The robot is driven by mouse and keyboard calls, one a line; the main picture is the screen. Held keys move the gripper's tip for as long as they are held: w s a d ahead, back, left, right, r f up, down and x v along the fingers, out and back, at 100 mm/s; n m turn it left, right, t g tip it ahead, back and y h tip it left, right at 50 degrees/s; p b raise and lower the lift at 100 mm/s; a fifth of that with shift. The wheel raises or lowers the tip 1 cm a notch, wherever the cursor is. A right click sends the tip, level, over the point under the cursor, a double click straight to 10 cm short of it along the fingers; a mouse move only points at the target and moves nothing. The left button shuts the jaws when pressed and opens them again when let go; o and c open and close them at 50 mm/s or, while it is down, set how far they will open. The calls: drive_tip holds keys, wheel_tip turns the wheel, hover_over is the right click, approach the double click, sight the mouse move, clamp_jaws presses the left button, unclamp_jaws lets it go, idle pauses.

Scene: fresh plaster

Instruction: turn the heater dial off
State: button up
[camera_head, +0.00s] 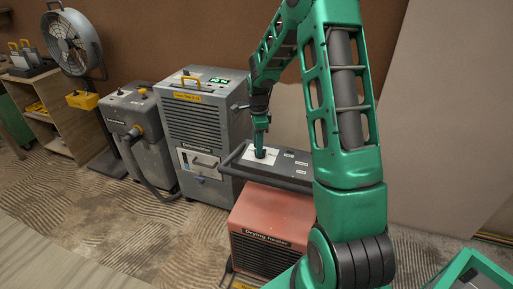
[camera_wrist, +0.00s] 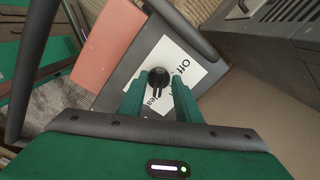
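The drying heater (camera_head: 275,210) is a red box with a dark top panel and handle frame, below my arm. A white label (camera_head: 262,153) lies on its panel. In the wrist view, a black round dial (camera_wrist: 158,77) sits on this label (camera_wrist: 194,72), with "Off" printed beside it and other text partly hidden. My gripper (camera_wrist: 160,80) is at the dial, one green finger on each side. The fingers look apart, with the dial between their tips; whether they touch it is unclear. In the head view my gripper (camera_head: 260,151) points down onto the label and hides the dial.
A tall grey unit (camera_head: 207,125) with a yellow handle stands just left of the heater. A smaller grey machine (camera_head: 140,135) with a hose, a wooden shelf (camera_head: 50,110) and a fan (camera_head: 70,45) stand farther left. A pale board (camera_head: 450,100) leans at right.

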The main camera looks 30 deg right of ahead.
drive_tip(key=shift+f, duration=0.35)
drive_tip(key=shift+c, duration=0.2)
clamp_jaws()
